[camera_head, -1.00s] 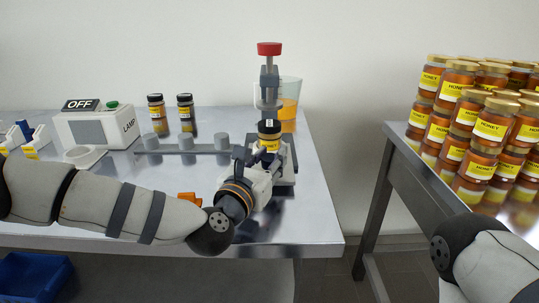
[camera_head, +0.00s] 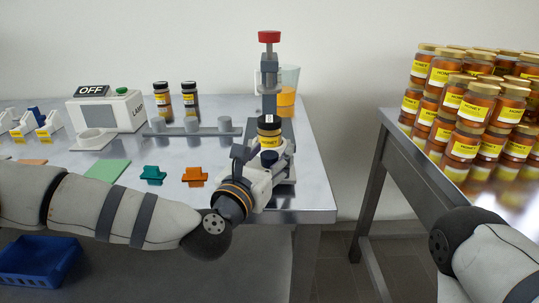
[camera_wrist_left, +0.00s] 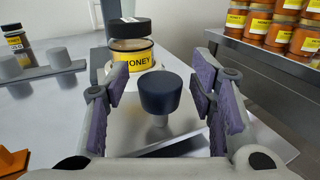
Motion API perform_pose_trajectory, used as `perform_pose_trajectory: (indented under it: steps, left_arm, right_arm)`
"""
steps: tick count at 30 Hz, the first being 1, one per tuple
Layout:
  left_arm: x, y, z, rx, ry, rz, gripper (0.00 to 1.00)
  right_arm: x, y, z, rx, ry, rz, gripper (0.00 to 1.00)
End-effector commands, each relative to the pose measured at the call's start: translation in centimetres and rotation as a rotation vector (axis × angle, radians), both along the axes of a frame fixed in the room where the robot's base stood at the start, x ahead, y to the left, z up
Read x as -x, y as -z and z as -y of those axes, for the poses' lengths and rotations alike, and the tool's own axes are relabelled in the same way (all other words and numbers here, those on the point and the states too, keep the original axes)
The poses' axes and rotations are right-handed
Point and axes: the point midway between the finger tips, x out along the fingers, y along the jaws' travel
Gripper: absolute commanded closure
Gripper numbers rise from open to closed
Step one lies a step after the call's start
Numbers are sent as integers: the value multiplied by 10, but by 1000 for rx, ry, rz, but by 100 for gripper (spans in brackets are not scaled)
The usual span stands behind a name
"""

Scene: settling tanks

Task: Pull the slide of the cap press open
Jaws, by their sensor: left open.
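The cap press (camera_head: 269,80) stands near the right end of the steel table, a grey column with a red top. A honey jar (camera_head: 269,128) with a dark lid sits under it, upright, and shows in the left wrist view (camera_wrist_left: 131,55). The slide's dark round knob (camera_wrist_left: 160,92) sticks out in front of the jar; it is small in the head view (camera_head: 269,158). My left gripper (camera_head: 262,166) is open at the knob. In the left wrist view its padded fingers (camera_wrist_left: 160,100) stand either side of the knob, with gaps. My right gripper is out of view.
A grey rail with round posts (camera_head: 190,127) lies left of the press. Teal (camera_head: 153,175) and orange (camera_head: 195,176) pieces lie near the front edge. A jug (camera_head: 287,92) stands behind the press. Stacked honey jars (camera_head: 465,120) fill the right table; a gap separates the tables.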

Motion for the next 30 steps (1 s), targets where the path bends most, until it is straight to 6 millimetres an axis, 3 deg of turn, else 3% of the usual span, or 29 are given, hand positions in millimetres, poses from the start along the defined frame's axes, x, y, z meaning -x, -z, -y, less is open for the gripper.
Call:
perform_pose_trajectory:
  steps: [7, 15, 19, 30]
  left_arm:
    - [12, 0, -6, 1, 0, -2, 49]
    - [79, 0, -32, 1, 2, -3, 49]
    - [100, 0, -42, 0, 0, -1, 49]
    - [111, 0, -46, 0, 0, 0, 49]
  right_arm:
    - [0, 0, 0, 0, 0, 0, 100]
    - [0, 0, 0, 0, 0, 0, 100]
    - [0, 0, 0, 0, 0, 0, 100]
    - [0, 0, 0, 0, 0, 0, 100]
